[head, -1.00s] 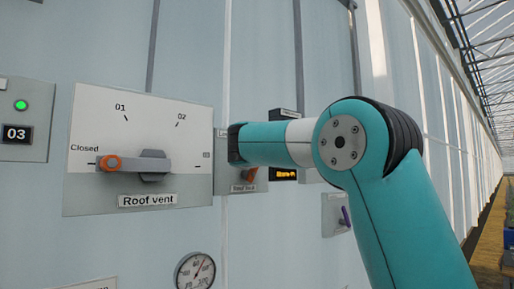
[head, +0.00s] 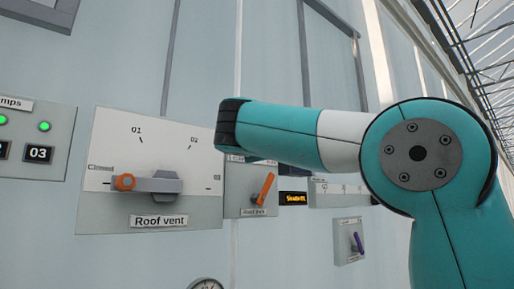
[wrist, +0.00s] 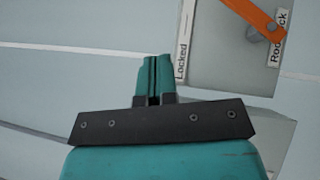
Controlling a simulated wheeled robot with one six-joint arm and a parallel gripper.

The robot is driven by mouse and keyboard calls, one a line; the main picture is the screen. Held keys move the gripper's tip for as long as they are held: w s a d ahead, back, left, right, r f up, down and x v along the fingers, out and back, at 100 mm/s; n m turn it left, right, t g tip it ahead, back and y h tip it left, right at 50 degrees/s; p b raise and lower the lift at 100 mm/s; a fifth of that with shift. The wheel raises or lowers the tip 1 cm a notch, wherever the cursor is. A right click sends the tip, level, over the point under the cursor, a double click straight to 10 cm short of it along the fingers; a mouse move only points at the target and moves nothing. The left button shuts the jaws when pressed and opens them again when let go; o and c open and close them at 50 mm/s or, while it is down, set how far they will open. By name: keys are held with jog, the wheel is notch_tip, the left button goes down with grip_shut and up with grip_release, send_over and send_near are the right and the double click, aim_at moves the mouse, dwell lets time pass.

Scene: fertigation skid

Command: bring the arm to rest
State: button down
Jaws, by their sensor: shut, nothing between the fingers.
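My gripper (wrist: 153,80) shows in the wrist view with its two teal fingers together and nothing between them. Beyond it is the pale wall, with the orange-handled lock panel (wrist: 225,70) at the upper right, apart from the fingers. In the head view my arm reaches from the right toward the left, in front of the wall. The gripper itself is hidden in that view behind the arm's dark end.
The Roof vent panel (head: 205,212) has its orange-tipped handle (head: 150,183) pointing at Closed. A pump panel (head: 60,125) with green lights is at left.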

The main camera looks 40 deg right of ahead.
dwell(0.3)
jog(key=s+a+f+g+y+b, duration=0.1)
jog(key=a+f+y, duration=0.35)
jog(key=f, duration=0.55)
jog(key=a+f+g+y+b, duration=0.15)
jog(key=a+f+y, duration=0.35)
jog(key=f, duration=0.5)
jog(key=s+a+f+g+y+b, duration=0.15)
jog(key=a+f+y, duration=0.25)
jog(key=a+f, duration=0.45)
jog(key=s+a+f+m+g+y+b, duration=0.1)
jog(key=s+a+f+g, duration=0.1)
jog(key=s+f, duration=0.5)
jog(key=s+a+f+m+g+y+b, duration=0.1)
jog(key=s+a+f+m+g+y, duration=0.1)
jog(key=s+f+g, duration=0.3)
jog(key=s+a+f+m+g+y+b, duration=0.1)
jog(key=s+a+f+g, duration=0.2)
jog(key=s+f, duration=0.8)
jog(key=s, duration=0.3)
jog(key=shift+a+f+g, duration=0.2)
jog(key=shift+a+g, duration=0.05)
jog(key=shift+g, duration=0.05)
